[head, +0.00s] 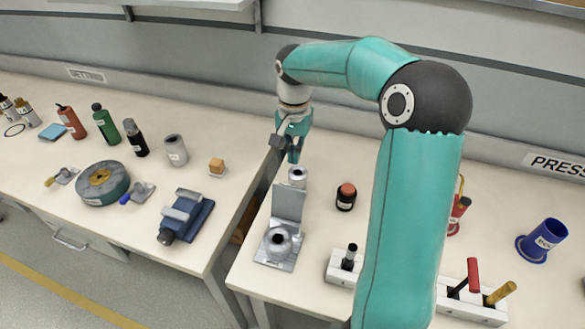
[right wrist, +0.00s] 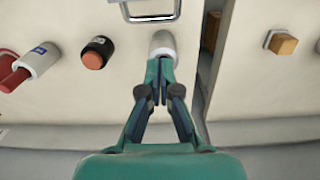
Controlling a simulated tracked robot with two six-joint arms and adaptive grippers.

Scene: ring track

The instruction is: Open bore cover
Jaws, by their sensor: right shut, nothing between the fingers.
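A grey metal fixture (head: 275,256) stands near the left edge of the right-hand table. I cannot tell for sure which part is the bore cover. A small pale grey cylinder (head: 297,178) stands just behind the plate; it also shows in the right wrist view (right wrist: 162,42). My right gripper (head: 294,157) is shut and empty, pointing down just above or behind the cylinder; contact is unclear. Its fingertips (right wrist: 160,64) overlap the cylinder in the wrist view. My left gripper is out of view.
A black-and-red jar (head: 346,197) stands right of the fixture. A gap separates this table from the left one, which holds a grey wheel (head: 103,184), a blue vise (head: 187,218) and several bottles.

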